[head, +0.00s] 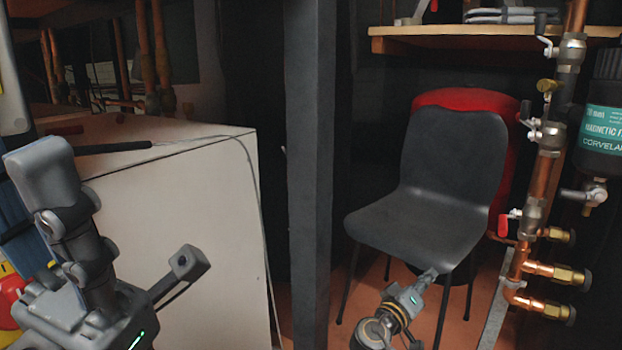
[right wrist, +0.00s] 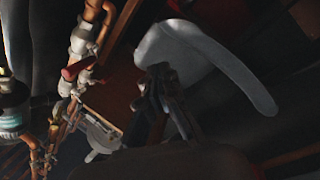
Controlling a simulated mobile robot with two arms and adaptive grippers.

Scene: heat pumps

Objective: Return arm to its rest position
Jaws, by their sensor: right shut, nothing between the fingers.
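My right gripper (head: 432,272) is low in the middle right of the head view, in front of the grey chair's seat. Its fingers are together and hold nothing. In the right wrist view its dark fingers (right wrist: 160,72) show closed against the pale shape of the chair (right wrist: 205,50). I cannot tell if the fingertips touch the chair. Large grey parts of my left arm and hand (head: 95,290) fill the lower left of the head view, close to the camera. How its fingers stand is unclear.
A dark grey chair (head: 450,165) stands before a red vessel (head: 508,190). Copper pipes with valves (head: 540,190) run down the right side, by a black magnetic filter (head: 605,125). A grey post (head: 308,170) splits the view. A white cabinet (head: 200,220) stands left, a wooden shelf (head: 480,31) above.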

